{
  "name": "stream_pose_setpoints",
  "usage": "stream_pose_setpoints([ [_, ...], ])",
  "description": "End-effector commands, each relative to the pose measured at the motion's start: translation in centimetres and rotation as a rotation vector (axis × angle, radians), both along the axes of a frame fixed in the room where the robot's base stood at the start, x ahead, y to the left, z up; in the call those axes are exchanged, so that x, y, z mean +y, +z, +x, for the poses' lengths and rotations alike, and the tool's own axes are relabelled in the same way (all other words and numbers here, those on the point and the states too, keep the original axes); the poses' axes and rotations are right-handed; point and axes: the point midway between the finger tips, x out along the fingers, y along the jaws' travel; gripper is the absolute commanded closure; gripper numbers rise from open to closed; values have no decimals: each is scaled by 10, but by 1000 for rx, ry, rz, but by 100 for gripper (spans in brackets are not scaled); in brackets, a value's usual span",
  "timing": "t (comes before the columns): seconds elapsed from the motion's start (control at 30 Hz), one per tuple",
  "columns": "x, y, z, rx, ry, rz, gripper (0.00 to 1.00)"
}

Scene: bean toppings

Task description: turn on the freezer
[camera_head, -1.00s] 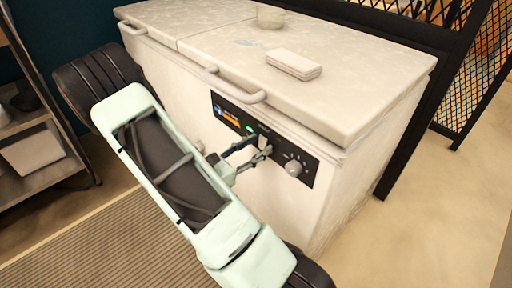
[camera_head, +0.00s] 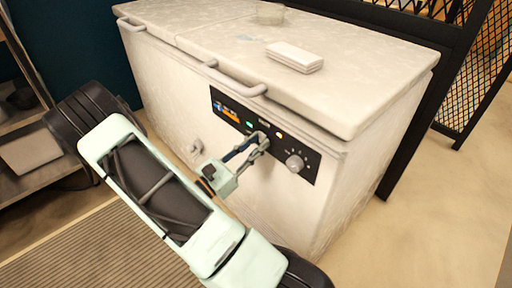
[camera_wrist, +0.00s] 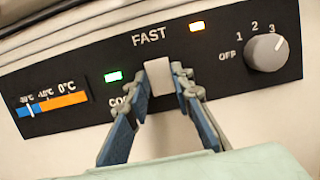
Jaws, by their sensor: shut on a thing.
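The freezer is a white chest freezer (camera_head: 180,92) with two lids and a black control panel (camera_head: 308,178) on its front. In the wrist view the panel carries a white switch (camera_wrist: 160,76) between the words FAST and COOL. My gripper (camera_wrist: 169,78) is shut on this switch, one fingertip on each side; in the head view my gripper (camera_head: 262,142) reaches the panel's middle. A green light (camera_wrist: 113,77) and an orange light (camera_wrist: 197,26) glow. A round grey knob (camera_wrist: 267,52) sits right of the switch, beside marks OFF, 1, 2, 3.
A temperature strip (camera_wrist: 52,103) is at the panel's left. A white stacked item (camera_head: 295,56) and a small round container (camera_head: 270,13) lie on the lids. A shelf (camera_head: 40,150) stands at the left, a black mesh partition (camera_head: 470,90) behind at right. A ribbed mat (camera_head: 90,250) covers the floor.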

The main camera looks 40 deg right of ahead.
Motion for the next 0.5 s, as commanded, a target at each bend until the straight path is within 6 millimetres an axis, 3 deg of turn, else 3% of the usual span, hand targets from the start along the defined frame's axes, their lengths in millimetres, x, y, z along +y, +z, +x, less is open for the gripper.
stream_pose_setpoints([
  [0.37,0,-1,0,-1,0,-19,100],
  [0.4,0,-1,0,-1,0,-19,75],
  [0.5,0,-1,0,-1,0,-19,64],
])
